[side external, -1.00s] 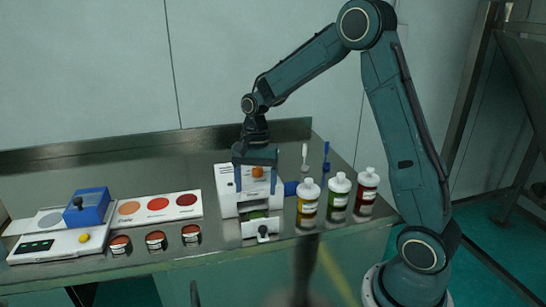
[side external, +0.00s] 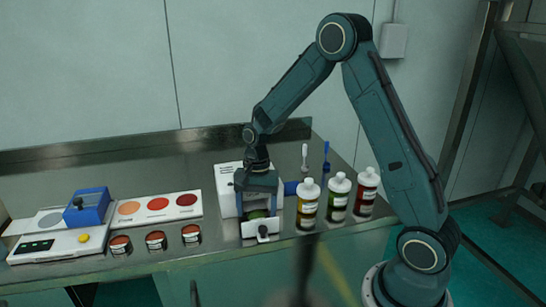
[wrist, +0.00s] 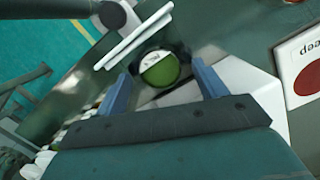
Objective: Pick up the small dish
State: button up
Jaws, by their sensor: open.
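The small dish (wrist: 160,70) is round, with green contents and a pale patch on one part, in a dark surround in the wrist view. In the wrist view my gripper (wrist: 160,72) has one finger on each side of the dish, with a gap to each. I cannot tell how far the fingertips are above it.
Three bottles, yellow (side external: 307,205), green (side external: 338,197) and red (side external: 366,192), stand close right of the machine. Several small red jars (side external: 156,240), a card with coloured circles (side external: 158,207) and a scale (side external: 60,243) with a blue box (side external: 87,206) are left.

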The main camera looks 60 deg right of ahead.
jog(key=shift+f, duration=0.4)
jog(key=c, duration=1.1)
